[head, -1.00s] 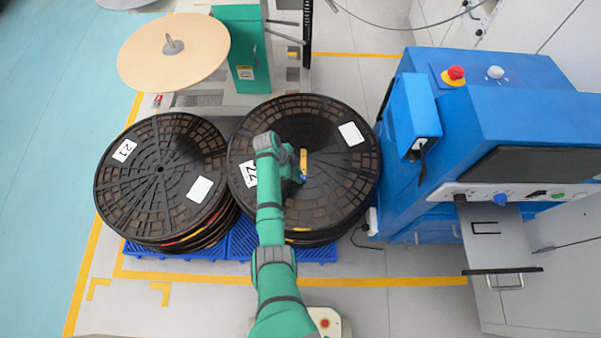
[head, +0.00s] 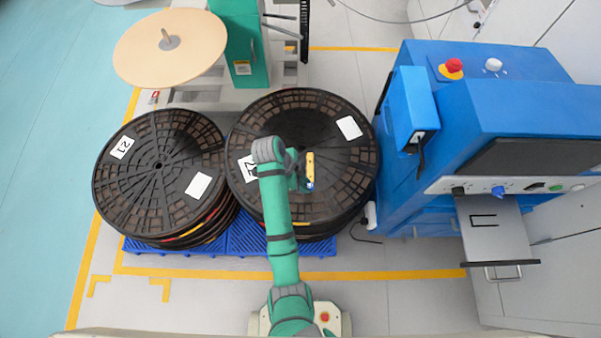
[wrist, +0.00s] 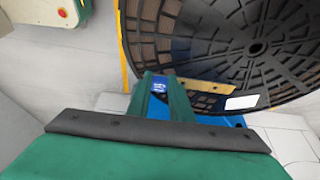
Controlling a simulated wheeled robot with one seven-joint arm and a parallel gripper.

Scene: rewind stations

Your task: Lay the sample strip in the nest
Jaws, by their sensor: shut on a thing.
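The sample strip (head: 310,165) is a short tan-yellow bar. It shows in the wrist view (wrist: 207,86) sticking out from my gripper (wrist: 165,82). My gripper (head: 307,184) is shut on one end of the strip and holds it over the right-hand reel stack; the height above the reel is hard to tell. The nest looks to be the dark U-shaped outline (head: 484,220) on a grey pulled-out shelf (head: 497,242) at the front of the blue machine. The shelf is well to the right of my gripper, and the outline is empty.
The right reel stack (head: 347,190) and left reel stack (head: 150,190) stand on blue pallets. The blue machine (head: 540,115) rises right of the stacks, with a box (head: 413,105) jutting from its left side. Clear floor (head: 400,300) lies in front.

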